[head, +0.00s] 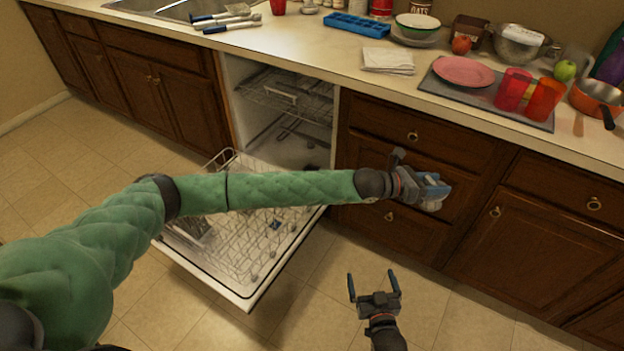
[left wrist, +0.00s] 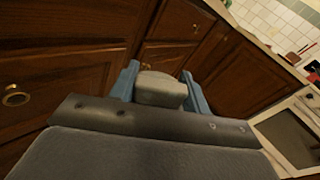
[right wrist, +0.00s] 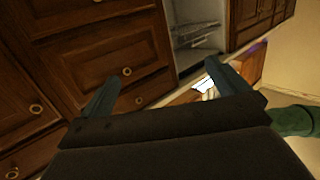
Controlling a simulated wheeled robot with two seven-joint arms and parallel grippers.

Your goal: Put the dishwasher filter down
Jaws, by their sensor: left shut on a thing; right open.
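The dishwasher filter looks to be the pale grey, rounded piece (left wrist: 160,89) between the blue fingers of my left gripper (left wrist: 163,88) in the left wrist view. In the head view my left gripper (head: 436,190) is shut on it in front of the drawers, beyond the right side of the open dishwasher door; the fingers hide part of the filter (head: 431,205). My right gripper (head: 373,286) is open and empty above the floor, lower in the head view. Its spread fingers (right wrist: 158,88) also show in the right wrist view with nothing between them.
The dishwasher door (head: 250,298) is folded down with a wire rack (head: 262,238) over it. The counter (head: 330,65) holds a folded cloth (head: 388,60), a blue tray (head: 357,25) and a dark mat (head: 440,90) with a pink plate and red cups. Open floor (head: 480,325) lies at right.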

